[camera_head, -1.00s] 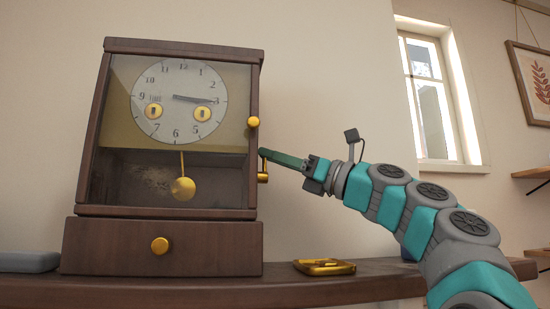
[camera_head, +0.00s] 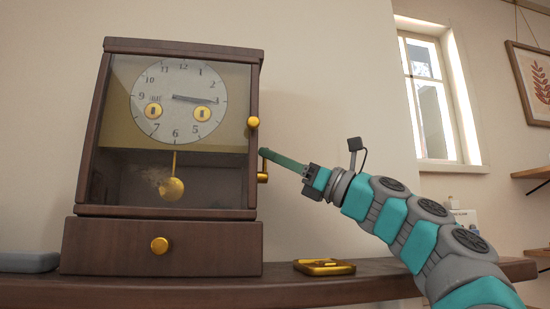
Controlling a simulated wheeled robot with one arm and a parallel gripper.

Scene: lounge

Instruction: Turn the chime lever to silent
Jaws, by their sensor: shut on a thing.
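A brown wooden clock (camera_head: 165,242) with a glass front stands on a dark shelf. Its small brass chime lever (camera_head: 262,177) sticks out of the right side, low beside the case, with its knob end pointing down. My gripper (camera_head: 268,154) comes in from the right, its green fingers at the top of the lever, against the clock's right side. The fingers look closed together on the lever, though the exact contact is too small to see. Any silent marking on the clock's side is hidden from this view.
A brass tray (camera_head: 324,267) lies on the shelf (camera_head: 390,277) right of the clock, below my arm. A grey-blue object (camera_head: 28,262) lies at the left. A brass knob (camera_head: 253,122) sits on the door edge above the lever. A pendulum (camera_head: 171,188) hangs behind the glass.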

